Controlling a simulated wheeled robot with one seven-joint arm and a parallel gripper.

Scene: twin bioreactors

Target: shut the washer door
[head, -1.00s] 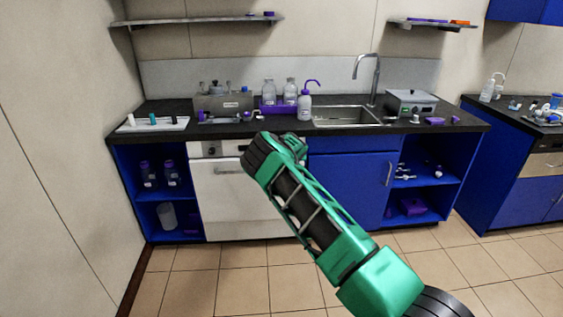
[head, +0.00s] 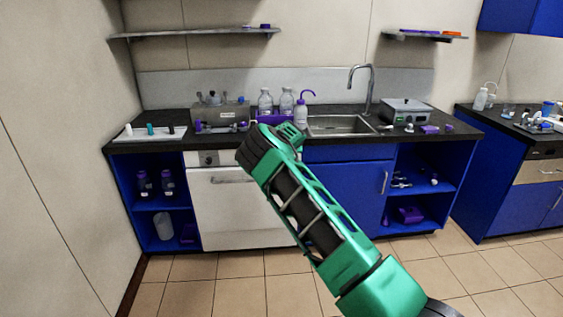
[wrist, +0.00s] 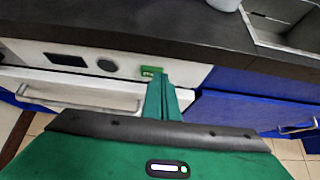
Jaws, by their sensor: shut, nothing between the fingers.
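The washer is the white unit under the left part of the counter, with a control panel (head: 208,158) above its white door (head: 230,212). A bar handle (head: 232,181) runs across the door's upper part. In the wrist view the door's upper edge and handle (wrist: 85,103) lie just below the panel. The door looks upright and close to the panel; I cannot tell whether it is fully shut. My gripper (wrist: 163,92) is shut and empty, at the upper right of the door, right of the handle. I cannot tell whether it touches. My arm hides the door's right side in the head view.
The dark counter (head: 140,142) overhangs the washer, with a sink (head: 340,125) and bottles on it. A blue open shelf (head: 153,203) stands left of the washer, a blue cupboard (head: 355,188) right of it. The tiled floor (head: 235,285) in front is clear.

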